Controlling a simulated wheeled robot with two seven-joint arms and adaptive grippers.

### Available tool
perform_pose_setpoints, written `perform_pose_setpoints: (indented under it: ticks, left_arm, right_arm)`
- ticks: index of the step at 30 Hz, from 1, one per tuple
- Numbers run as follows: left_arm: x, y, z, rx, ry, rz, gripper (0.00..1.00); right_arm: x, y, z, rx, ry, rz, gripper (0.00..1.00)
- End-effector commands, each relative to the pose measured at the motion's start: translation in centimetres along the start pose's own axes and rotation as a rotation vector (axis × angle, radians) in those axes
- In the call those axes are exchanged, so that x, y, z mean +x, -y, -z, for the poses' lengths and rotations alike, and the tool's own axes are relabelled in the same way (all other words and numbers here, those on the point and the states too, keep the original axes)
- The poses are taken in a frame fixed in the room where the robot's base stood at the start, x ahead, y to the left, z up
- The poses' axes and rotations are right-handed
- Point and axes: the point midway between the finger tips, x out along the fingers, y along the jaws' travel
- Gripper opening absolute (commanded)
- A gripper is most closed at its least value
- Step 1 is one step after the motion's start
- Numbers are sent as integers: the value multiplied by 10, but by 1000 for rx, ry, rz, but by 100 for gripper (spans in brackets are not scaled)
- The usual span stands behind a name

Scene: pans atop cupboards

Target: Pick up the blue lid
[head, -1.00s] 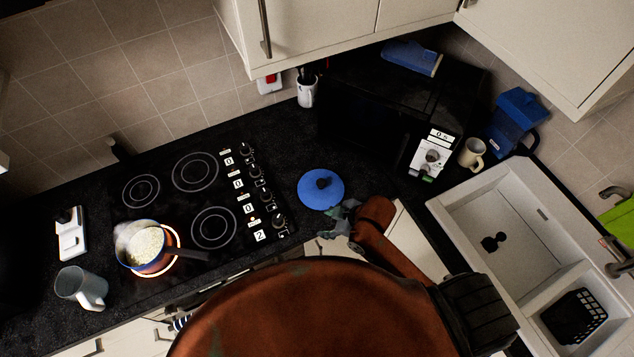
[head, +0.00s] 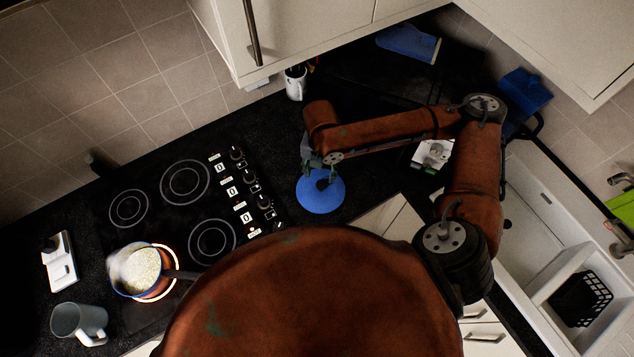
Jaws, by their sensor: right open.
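The blue lid (head: 322,200) lies flat on the black worktop, right of the hob, with a dark knob (head: 322,184) on top. My right gripper (head: 318,178) is open and sits over the lid's far part, with its fingers close to the knob. The fingers partly cover the knob, and I cannot tell whether they touch it. My left gripper is not in view.
A blue pan (head: 139,268) with pale food stands on a glowing ring of the hob (head: 185,180). A grey mug (head: 78,322) stands at the lower left. A microwave (head: 375,88) is behind my right arm, under the cupboards (head: 310,32). A sink (head: 530,215) is at right.

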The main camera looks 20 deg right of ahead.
Motion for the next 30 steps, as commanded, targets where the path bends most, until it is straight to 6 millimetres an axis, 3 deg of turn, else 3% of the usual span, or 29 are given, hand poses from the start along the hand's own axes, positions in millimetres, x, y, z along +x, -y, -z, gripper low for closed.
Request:
perform_pose_setpoints:
  ticks: [10,19,30]
  left_arm:
    - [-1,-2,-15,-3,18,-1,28]
    - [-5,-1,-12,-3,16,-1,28]
    - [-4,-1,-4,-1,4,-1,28]
  right_arm:
    - [28,-2,0,-22,0,10,45]
    - [69,4,2,-19,0,9,45]
    - [76,5,1,-19,3,8,43]
